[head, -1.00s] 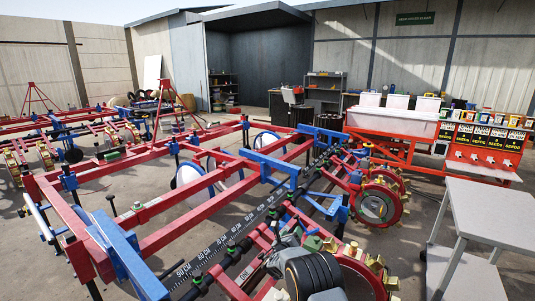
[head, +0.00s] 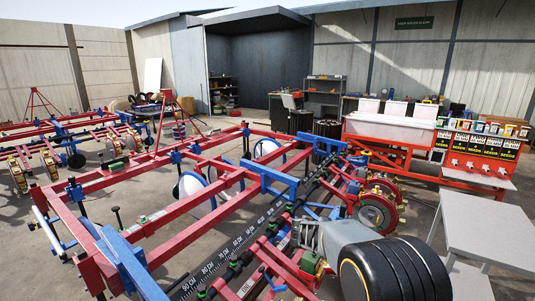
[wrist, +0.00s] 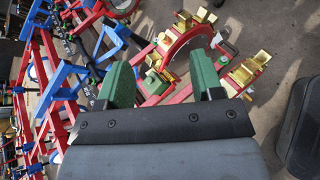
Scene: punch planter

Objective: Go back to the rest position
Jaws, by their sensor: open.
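My gripper (wrist: 162,78) is open in the wrist view, its two green fingers apart with nothing held between them. Beyond the fingers is a red punch wheel (wrist: 186,45) with brass-coloured punches around its rim. The gap between fingers and wheel is hard to judge. In the head view my arm reaches in from the lower right, over the near part of the red and blue planter frame (head: 190,232). The arm hides part of the planter's near row there. Other red punch wheels (head: 374,213) show beyond the arm.
A grey table (head: 487,228) stands at the right, close to my arm. A red seed stand (head: 478,157) with a white hopper (head: 392,131) is behind it. A black ruler bar (head: 222,262) runs along the planter. Bare concrete lies right of the wheels.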

